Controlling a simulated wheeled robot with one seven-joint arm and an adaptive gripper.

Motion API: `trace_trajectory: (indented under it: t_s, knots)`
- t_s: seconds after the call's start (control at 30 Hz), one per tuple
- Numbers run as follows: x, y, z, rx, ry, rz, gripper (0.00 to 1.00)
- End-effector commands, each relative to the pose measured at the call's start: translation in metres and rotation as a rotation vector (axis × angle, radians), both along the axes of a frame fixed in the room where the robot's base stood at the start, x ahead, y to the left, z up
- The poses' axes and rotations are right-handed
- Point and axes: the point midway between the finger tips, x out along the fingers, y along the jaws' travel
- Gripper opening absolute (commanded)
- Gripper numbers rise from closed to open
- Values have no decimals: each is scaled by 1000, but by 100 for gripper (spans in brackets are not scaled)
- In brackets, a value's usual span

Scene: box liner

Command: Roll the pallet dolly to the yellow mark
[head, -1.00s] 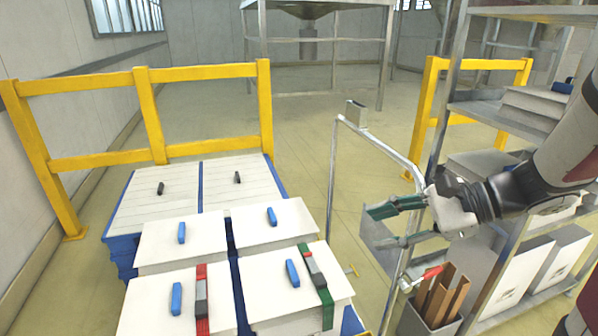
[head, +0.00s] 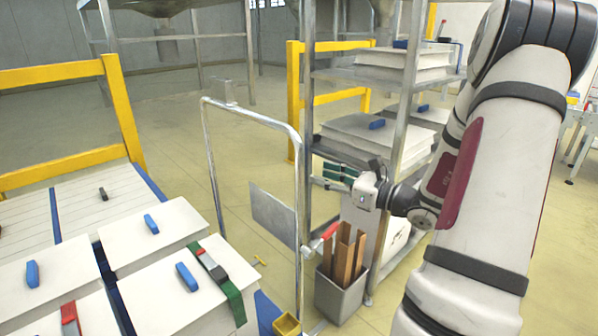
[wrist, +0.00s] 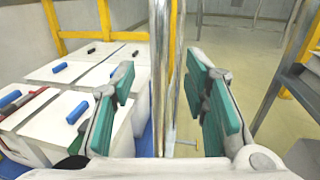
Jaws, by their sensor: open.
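A grey tubular handle frame (head: 299,200) stands upright beside the load of white cartons (head: 170,290); I take it as the dolly's handle. A blue edge (head: 266,312) shows beneath the cartons. My gripper (head: 325,178) is open, with green finger pads, close to the right of the handle's near upright. In the wrist view, my gripper (wrist: 165,100) has one finger on each side of metal uprights (wrist: 159,85); contact cannot be told. A red-gripped lever (head: 329,231) is low on the near upright. I cannot make out a yellow floor mark.
Yellow guard rails (head: 118,105) stand at left and behind. A metal shelf rack (head: 398,110) with white cartons is close to my arm. A grey bin (head: 340,296) holding brown strips stands by the handle. Open floor (head: 190,150) lies beyond the handle.

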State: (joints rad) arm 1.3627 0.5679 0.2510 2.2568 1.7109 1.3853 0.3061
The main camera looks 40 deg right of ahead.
Motion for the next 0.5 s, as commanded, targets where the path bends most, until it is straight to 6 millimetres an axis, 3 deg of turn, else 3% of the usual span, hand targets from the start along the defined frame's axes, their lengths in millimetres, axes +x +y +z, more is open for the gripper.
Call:
trace_trajectory:
  t_s: [0.2,0.5]
  knots:
    - [42,11,-1,-2,0,4,41]
    - [75,18,-1,-1,2,2,41]
